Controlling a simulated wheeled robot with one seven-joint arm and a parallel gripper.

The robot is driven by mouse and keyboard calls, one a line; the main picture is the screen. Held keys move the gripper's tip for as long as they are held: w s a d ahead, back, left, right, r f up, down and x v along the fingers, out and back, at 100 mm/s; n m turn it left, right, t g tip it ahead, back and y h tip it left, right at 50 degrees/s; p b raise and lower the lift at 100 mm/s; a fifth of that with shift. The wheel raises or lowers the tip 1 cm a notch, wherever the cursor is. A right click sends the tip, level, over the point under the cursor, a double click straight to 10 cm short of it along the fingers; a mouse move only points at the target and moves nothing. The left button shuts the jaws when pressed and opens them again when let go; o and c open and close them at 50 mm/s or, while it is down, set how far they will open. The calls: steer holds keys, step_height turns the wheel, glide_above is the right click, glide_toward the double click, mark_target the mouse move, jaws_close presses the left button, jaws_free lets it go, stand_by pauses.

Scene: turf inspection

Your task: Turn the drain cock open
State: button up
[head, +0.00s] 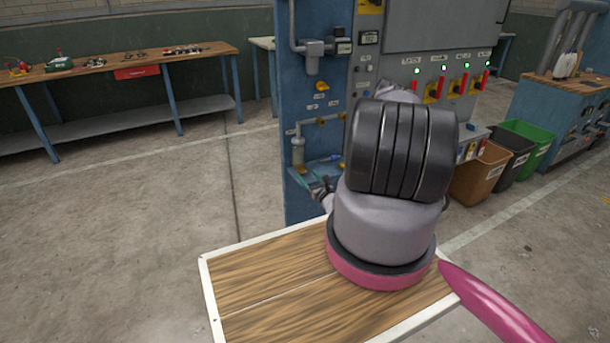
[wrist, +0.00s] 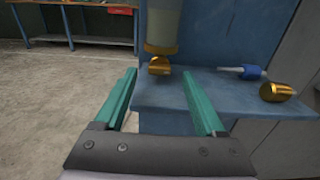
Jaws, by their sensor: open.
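The drain cock (wrist: 159,66) is a small brass piece under the brass collar of a clear grey filter bowl (wrist: 161,22). My gripper (wrist: 159,73) has two teal fingers, open and apart. In the wrist view the cock shows between the fingertips, with clear space on both sides, touching neither. How far ahead of the tips it lies is hard to tell.
A blue shelf (wrist: 205,121) lies below the bowl. On it are a blue-handled tool (wrist: 248,72) and a loose brass part (wrist: 277,91). A control cabinet (head: 425,75) stands to the right. A workbench (head: 130,67) stands at the left, with open floor before it.

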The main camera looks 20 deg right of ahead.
mark_target(304, 172)
steer(key=shift+w, duration=1.55)
jaws_close()
steer(key=shift+m, duration=2.3)
jaws_free()
steer(key=shift+s, duration=0.1)
steer(key=s, duration=1)
steer(key=shift+s+d, duration=0.2)
steer(key=shift+s, duration=0.15)
